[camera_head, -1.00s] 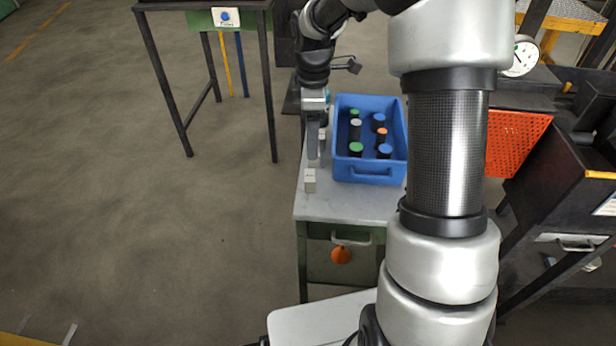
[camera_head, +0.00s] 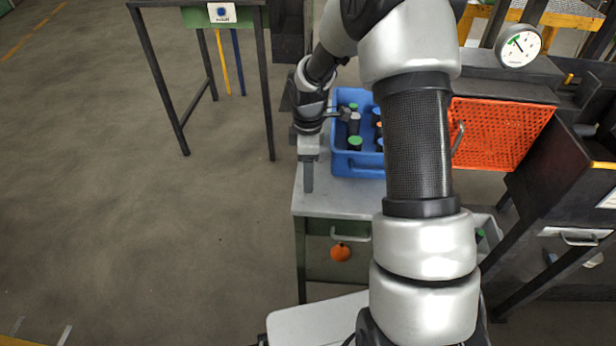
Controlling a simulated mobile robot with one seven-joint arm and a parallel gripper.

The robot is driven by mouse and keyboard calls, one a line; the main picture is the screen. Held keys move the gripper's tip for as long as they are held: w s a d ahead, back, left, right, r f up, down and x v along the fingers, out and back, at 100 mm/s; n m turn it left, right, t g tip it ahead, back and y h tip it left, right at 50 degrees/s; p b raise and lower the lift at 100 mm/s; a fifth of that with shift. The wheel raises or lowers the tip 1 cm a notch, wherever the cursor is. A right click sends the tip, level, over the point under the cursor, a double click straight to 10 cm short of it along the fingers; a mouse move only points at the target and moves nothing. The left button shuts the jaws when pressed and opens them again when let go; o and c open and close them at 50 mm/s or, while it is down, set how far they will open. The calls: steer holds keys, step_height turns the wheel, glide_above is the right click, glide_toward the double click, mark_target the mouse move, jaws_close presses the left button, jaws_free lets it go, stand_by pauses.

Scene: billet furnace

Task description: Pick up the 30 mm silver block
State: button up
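My gripper (camera_head: 308,186) points down over the front left part of the grey tabletop (camera_head: 345,203). Its fingers line up one behind the other from this view, so the gap between them does not show. The pale silver block stood at this same spot on the tabletop one second ago. It is now out of sight, apparently behind the near finger. Whether the fingers touch it, stand around it or hold it cannot be seen.
A blue crate (camera_head: 358,170) with several dark cylinders with coloured tops stands right of my gripper. An orange perforated panel (camera_head: 505,130) and a gauge (camera_head: 518,46) are farther right. The tabletop in front of the crate is clear.

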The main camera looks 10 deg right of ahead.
steer(key=shift+f, duration=0.1)
steer(key=c, duration=1.3)
steer(key=shift+o, duration=0.2)
